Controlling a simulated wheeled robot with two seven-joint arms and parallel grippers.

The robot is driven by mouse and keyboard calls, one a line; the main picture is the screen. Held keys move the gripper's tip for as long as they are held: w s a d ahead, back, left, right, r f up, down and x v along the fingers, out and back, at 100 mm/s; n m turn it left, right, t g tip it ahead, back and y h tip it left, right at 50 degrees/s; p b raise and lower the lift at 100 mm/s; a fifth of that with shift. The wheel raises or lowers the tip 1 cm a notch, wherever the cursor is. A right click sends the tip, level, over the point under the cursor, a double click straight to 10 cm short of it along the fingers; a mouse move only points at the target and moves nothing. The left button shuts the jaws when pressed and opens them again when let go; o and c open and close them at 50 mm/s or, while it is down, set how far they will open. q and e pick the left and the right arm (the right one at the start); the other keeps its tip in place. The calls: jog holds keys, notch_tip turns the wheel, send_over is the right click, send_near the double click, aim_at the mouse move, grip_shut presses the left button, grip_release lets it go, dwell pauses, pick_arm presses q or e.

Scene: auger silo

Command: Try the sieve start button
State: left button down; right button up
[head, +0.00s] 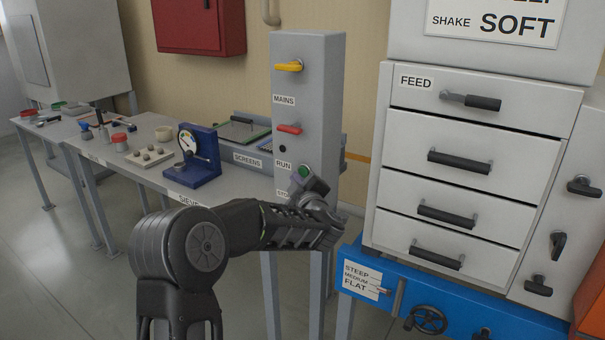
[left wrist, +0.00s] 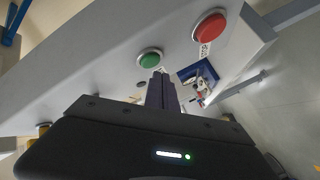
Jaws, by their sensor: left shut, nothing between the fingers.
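The grey control post (head: 308,95) stands at the end of the bench. A round green button (head: 304,171) is on it beside the RUN label; it also shows in the left wrist view (left wrist: 150,59). A red button (left wrist: 210,26) with a STOP label sits beside it in the left wrist view; my gripper seems to hide it in the head view. My left gripper (left wrist: 158,76) is shut and empty. Its fingertips are right by the green button's lower edge in the wrist view. I cannot tell if they touch it. My right gripper is out of view.
The post also carries a yellow MAINS handle (head: 288,66) and a red handle (head: 289,128). Left of it, the bench holds a blue gauge stand (head: 203,160) and several small items. On the right stands a FEED drawer cabinet (head: 455,130) over a blue base (head: 460,305).

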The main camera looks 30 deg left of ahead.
pick_arm(q)
jog(key=shift+w, duration=0.1)
dwell(0.6)
jog(key=shift+w, duration=0.3)
jog(key=shift+w, duration=0.5)
dwell(0.7)
jog(key=shift+s, duration=0.1)
dwell(0.4)
jog(key=shift+s+b, duration=0.3)
jog(key=shift+s, duration=0.5)
jog(key=s+b, duration=0.1)
jog(key=s, duration=0.4)
jog(key=shift+b, duration=0.4)
